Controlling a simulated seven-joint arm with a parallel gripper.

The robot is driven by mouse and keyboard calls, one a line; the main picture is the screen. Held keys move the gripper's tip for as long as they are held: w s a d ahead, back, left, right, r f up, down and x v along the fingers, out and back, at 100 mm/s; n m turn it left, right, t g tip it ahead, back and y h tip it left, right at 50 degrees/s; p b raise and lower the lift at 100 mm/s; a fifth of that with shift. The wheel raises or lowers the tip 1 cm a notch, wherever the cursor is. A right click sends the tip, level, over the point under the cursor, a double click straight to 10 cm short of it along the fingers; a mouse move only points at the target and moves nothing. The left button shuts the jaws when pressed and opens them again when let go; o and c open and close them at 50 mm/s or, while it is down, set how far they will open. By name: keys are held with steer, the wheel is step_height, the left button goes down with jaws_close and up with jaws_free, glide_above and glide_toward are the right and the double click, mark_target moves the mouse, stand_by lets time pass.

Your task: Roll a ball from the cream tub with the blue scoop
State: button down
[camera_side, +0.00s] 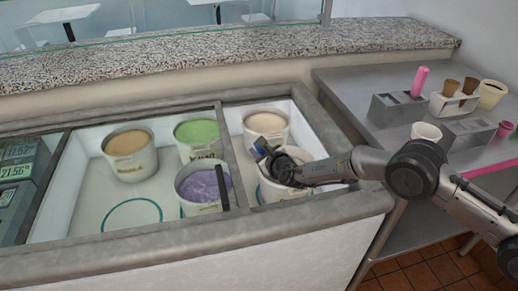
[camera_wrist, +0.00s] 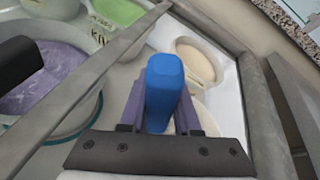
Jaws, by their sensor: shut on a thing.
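My gripper (camera_side: 268,157) is over the right-hand freezer well and shut on the blue scoop (camera_wrist: 165,92). The scoop's blue handle stands between the two fingers in the wrist view; its bowl is hidden. A tub with pale cream contents (camera_side: 265,122) stands at the back of this well and also shows beyond the handle in the wrist view (camera_wrist: 199,62). A second white tub (camera_side: 268,192) is directly below my gripper, its contents mostly hidden. I cannot tell whether the scoop touches anything in it.
The left well holds a tan tub (camera_side: 128,145), a green tub (camera_side: 197,132) and a purple tub (camera_side: 203,185) with a dark handle (camera_side: 222,187). A divider (camera_side: 236,160) separates the wells. The steel table (camera_side: 365,88) at right carries holders, cones and cups.

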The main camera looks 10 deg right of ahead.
steer(key=shift+f, duration=1.3)
steer(key=shift+w+d+r, duration=0.1)
steer(key=shift+w+d, duration=0.05)
steer(key=shift+d, duration=0.4)
steer(key=shift+w+d, duration=0.15)
steer(key=shift+d, duration=0.2)
steer(key=shift+w+d, duration=0.1)
steer(key=shift+d, duration=0.3)
stand_by(0.4)
